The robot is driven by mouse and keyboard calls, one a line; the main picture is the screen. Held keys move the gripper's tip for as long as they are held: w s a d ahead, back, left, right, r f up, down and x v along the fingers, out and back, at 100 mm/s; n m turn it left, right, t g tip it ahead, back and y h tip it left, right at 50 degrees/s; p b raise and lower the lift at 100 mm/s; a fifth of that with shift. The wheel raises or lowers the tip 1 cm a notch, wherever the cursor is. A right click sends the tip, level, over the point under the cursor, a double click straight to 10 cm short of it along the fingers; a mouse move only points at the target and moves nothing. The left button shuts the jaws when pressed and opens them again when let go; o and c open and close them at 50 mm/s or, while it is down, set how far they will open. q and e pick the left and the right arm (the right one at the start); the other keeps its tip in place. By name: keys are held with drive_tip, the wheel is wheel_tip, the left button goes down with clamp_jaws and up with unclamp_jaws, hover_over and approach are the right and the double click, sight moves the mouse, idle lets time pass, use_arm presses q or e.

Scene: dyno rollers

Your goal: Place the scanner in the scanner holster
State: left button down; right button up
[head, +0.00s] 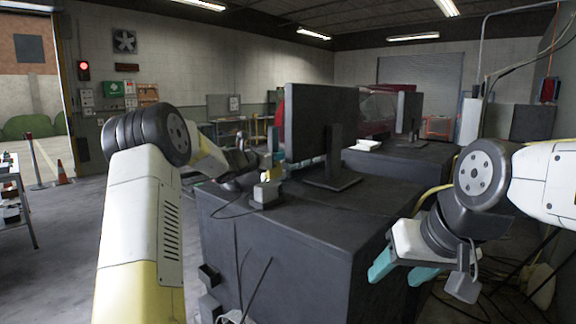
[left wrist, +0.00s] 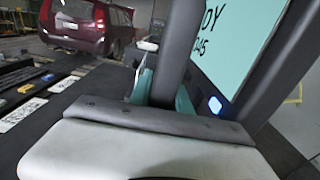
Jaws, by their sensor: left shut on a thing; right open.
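In the left wrist view my left gripper (left wrist: 165,96) has its teal fingers shut on a dark upright piece (left wrist: 176,45), which looks like the scanner's handle; its upper part runs out of the picture. In the head view that gripper is mostly hidden by my left arm, over the desk's left side beside the monitor. I cannot tell for sure which thing is the holster; a small dark open box (head: 208,275) on the desk's side may be it. My right gripper (head: 402,271) is open and empty at the desk's right front.
The dark desk (head: 290,240) carries a monitor (head: 318,120) with a teal screen, seen in the left wrist view (left wrist: 240,45). A small grey box (head: 265,194) and a cable are at its left edge. A keyboard (left wrist: 20,100) and barcode labels lie near the left gripper. A red car stands behind.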

use_arm(q)
drive_tip(key=shift+w+d+f, duration=0.2)
drive_tip(key=shift+f, duration=0.7)
drive_tip(key=shift+w+d+f, duration=0.15)
drive_tip(key=shift+f, duration=0.7)
drive_tip(key=c, duration=1.6)
unclamp_jaws()
drive_tip(key=shift+f, duration=0.2)
drive_tip(key=shift+c, duration=0.2)
drive_tip(key=o, duration=0.4)
drive_tip(key=shift+o, duration=0.2)
